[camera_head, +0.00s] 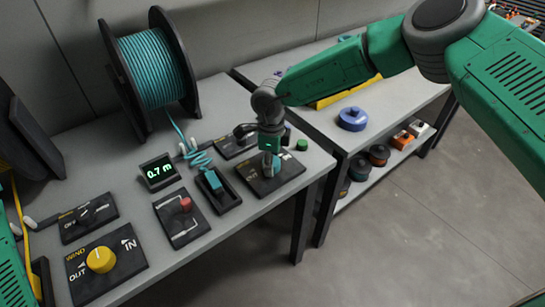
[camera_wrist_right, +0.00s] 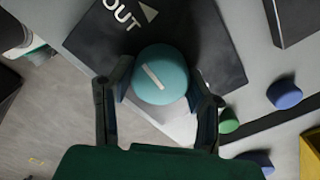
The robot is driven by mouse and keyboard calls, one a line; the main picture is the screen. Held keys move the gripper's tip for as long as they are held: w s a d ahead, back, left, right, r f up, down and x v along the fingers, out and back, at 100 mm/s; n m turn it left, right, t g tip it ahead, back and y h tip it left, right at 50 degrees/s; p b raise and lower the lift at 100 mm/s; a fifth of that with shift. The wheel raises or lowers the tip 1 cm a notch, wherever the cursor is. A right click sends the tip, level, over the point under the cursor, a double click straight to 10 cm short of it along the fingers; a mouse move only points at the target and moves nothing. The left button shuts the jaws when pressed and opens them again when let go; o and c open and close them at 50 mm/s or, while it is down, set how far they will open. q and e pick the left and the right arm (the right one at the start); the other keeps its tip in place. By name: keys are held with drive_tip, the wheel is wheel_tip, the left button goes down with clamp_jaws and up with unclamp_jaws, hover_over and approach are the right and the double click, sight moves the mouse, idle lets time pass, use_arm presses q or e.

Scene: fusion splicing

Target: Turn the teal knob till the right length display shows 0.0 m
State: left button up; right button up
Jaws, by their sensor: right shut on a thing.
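The teal knob (camera_wrist_right: 161,75) with a pale pointer line sits on a dark plate (camera_wrist_right: 205,30) marked OUT. My right gripper (camera_wrist_right: 160,92) is shut on the knob, with one finger on each side of it. In the head view the right gripper (camera_head: 270,152) points down at the teal knob (camera_head: 268,166) and partly hides it. The length display (camera_head: 159,172) beside the teal cable reads 0.7 m in green. Part of my left arm shows at the left edge, but its gripper is not seen.
A reel of teal cable (camera_head: 152,72) stands at the back. A yellow knob (camera_head: 101,260) marked WIND, a red-topped lever (camera_head: 185,204) and a dark tray (camera_head: 218,190) are to the left. A green button (camera_head: 302,145) is close to the right gripper. A blue round piece (camera_head: 352,119) lies on the other table.

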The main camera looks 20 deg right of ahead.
drive_tip(key=m, duration=0.1)
drive_tip(key=m+p, duration=0.1)
drive_tip(key=m, duration=0.1)
drive_tip(key=shift+w+a+r+m, duration=0.1)
drive_tip(key=shift+a+r+m, duration=0.1)
drive_tip(key=shift+m, duration=0.1)
drive_tip(key=m+p, duration=0.2)
drive_tip(key=m, duration=0.2)
drive_tip(key=shift+m, duration=0.3)
drive_tip(key=m+p, duration=0.1)
drive_tip(key=m, duration=0.3)
drive_tip(key=shift+w+d, duration=0.1)
drive_tip(key=shift+m+p, duration=0.7)
drive_tip(key=shift+m, duration=1.5)
drive_tip(key=o, duration=1.2)
drive_tip(key=shift+c, duration=0.2)
drive_tip(key=shift+f, duration=0.1)
